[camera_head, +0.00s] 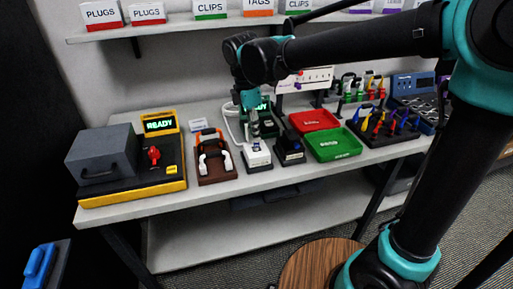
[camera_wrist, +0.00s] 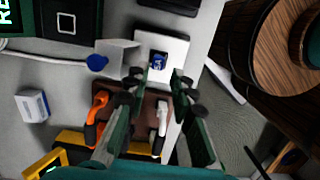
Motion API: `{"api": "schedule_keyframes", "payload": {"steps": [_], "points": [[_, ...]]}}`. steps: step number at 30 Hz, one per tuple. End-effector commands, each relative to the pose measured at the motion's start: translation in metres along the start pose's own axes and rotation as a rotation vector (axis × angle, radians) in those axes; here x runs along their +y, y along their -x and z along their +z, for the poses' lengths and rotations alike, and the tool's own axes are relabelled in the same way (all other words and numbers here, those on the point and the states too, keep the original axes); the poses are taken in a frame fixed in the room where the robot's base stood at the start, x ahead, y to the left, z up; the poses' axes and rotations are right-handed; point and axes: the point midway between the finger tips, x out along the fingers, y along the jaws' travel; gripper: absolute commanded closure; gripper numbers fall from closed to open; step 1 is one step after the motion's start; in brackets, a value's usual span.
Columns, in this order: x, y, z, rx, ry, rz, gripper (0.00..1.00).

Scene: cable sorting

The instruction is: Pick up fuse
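A small dark blue block with pale lettering, which looks like the fuse (camera_wrist: 158,61), sits upright on a white base (camera_wrist: 178,46). In the head view the white base (camera_head: 258,161) stands on the table just below my gripper (camera_head: 253,125), and the blue piece on its top is too small to read. In the wrist view my gripper (camera_wrist: 159,82) has its two green fingers apart with nothing held between them. The fuse lies ahead of the gap between the fingertips, apart from both.
A brown holder (camera_head: 216,176) with orange-handled and white-handled tools stands left of the base. A black device (camera_head: 290,150) stands close on its right, beside a green tray (camera_head: 335,143) and a red tray (camera_head: 312,120). A grey box unit (camera_head: 103,155) fills the table's left end.

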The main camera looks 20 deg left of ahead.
Motion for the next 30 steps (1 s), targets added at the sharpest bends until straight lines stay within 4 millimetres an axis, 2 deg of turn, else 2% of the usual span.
{"api": "schedule_keyframes", "payload": {"steps": [9,18,19,24,30], "points": [[0.003,-0.042,0.001,0.0,-0.002,0.0,0.76],[0.003,-0.048,0.001,0.0,-0.001,0.0,0.76],[0.003,-0.048,0.001,0.0,-0.001,0.0,0.77],[0.003,-0.047,0.001,0.0,-0.001,0.0,0.98],[0.003,-0.047,0.001,0.0,-0.001,0.0,1.0]]}}
